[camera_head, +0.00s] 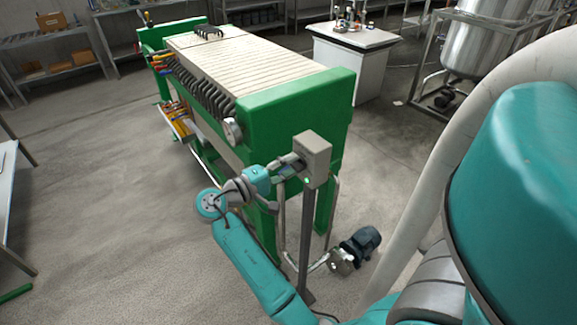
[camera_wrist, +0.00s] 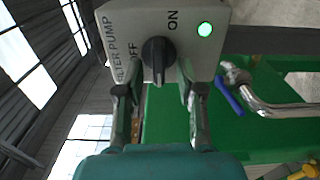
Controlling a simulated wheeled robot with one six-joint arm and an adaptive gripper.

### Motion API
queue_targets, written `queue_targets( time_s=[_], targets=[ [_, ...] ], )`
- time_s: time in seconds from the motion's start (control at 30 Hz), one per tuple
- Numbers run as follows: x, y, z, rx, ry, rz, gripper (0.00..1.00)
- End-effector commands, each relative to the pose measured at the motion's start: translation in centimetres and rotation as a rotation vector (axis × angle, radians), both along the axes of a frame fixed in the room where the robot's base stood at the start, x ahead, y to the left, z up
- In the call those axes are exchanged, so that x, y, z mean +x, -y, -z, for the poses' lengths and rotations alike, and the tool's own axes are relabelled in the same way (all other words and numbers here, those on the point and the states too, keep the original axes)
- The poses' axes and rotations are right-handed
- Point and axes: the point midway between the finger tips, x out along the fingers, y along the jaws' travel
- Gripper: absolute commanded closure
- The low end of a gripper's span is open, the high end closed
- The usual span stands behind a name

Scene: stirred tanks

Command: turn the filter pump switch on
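The filter pump switch box (camera_wrist: 205,50) is a grey box labelled FILTER PUMP, with OFF and ON marks and a lit green lamp (camera_wrist: 205,29). Its black knob (camera_wrist: 158,55) stands roughly upright in the wrist view, between OFF at its left and ON at its upper right. Which mark it points to is hard to tell. My gripper (camera_wrist: 159,92) is open, its two fingers on either side of the knob's lower end with gaps visible. In the head view the box (camera_head: 316,158) sits on a post, and my gripper (camera_head: 290,165) is at its left face.
A green filter press (camera_head: 290,100) stands right behind the box. A pump with a dark motor (camera_head: 361,245) and pipes lies on the floor below. A white cabinet (camera_head: 352,70) and a steel tank (camera_head: 480,40) stand farther back.

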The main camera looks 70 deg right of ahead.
Motion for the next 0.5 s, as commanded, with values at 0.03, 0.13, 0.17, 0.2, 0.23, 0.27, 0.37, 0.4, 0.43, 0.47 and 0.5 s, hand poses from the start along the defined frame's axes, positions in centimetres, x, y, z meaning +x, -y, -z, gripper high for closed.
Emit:
queue_targets(
  time_s=[0.03,0.13,0.17,0.2,0.23,0.27,0.37,0.4,0.43,0.47,0.5],
  targets=[
    [0.0,0.0,0.0,-0.001,0.001,0.0,0.62],
    [0.1,-0.1,0.0,-0.001,0.001,0.0,0.62],
    [0.1,-0.2,0.0,-0.001,0.001,0.0,0.62],
    [0.3,-0.4,0.0,-0.001,0.0,0.0,0.62],
    [0.4,-0.6,0.0,-0.001,0.0,-0.001,0.62],
    [0.6,-0.9,-0.1,-0.001,0.0,-0.001,0.62],
    [1.4,-2.2,-0.1,-0.001,0.002,-0.003,0.62],
    [1.9,-2.9,-0.1,-0.001,0.002,-0.005,0.62],
    [2.2,-3.4,-0.1,-0.001,0.002,-0.003,0.62],
    [2.5,-3.9,-0.1,-0.002,0.001,-0.004,0.62],
    [2.9,-4.6,0.0,0.0,0.001,-0.005,0.62]
  ],
)
